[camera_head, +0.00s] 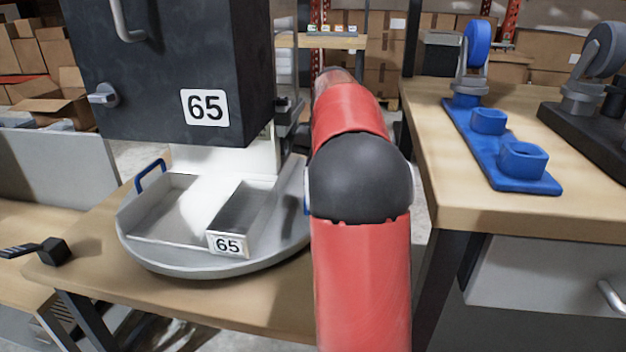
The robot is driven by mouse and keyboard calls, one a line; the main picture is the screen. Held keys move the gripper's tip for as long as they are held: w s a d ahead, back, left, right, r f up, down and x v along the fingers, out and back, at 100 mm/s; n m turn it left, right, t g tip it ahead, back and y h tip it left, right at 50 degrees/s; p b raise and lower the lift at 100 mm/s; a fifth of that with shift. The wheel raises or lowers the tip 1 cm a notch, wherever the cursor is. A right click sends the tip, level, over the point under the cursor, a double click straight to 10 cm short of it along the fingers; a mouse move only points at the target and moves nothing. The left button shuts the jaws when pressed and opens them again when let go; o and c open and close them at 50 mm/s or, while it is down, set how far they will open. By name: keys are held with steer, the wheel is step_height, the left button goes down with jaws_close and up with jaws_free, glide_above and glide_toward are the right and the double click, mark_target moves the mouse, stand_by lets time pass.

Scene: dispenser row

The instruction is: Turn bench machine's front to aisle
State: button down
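The bench machine (160,80) is a dark grey box marked 65, with a lever knob on its left and a pale handle above. It stands over a round grey turntable base (200,266) on a wooden bench (110,270). The side marked 65 faces towards me. A small metal tray (236,215), also marked 65, sits on the base. A blue handle (150,176) stands at the base's left rim. A sliver of blue shows at the right rim beside my arm. My red arm with its black joint reaches forward along the base's right side. My gripper is hidden beyond it.
A second wooden table (480,207) stands close on the right, with a blue fixture (500,150) and a dark machine (590,125) on it. A black clamp-like item (50,250) is at the bench's left edge. Cardboard boxes fill the background.

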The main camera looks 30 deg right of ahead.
steer(key=shift+w+d+r, duration=0.1)
steer(key=shift+d, duration=0.05)
steer(key=c, duration=1.5)
jaws_free()
steer(key=shift+o, duration=0.2)
step_height(320, 180, up, 8)
steer(key=s+d+p, duration=0.1)
steer(key=shift+f, duration=0.25)
steer(key=shift+d, duration=0.1)
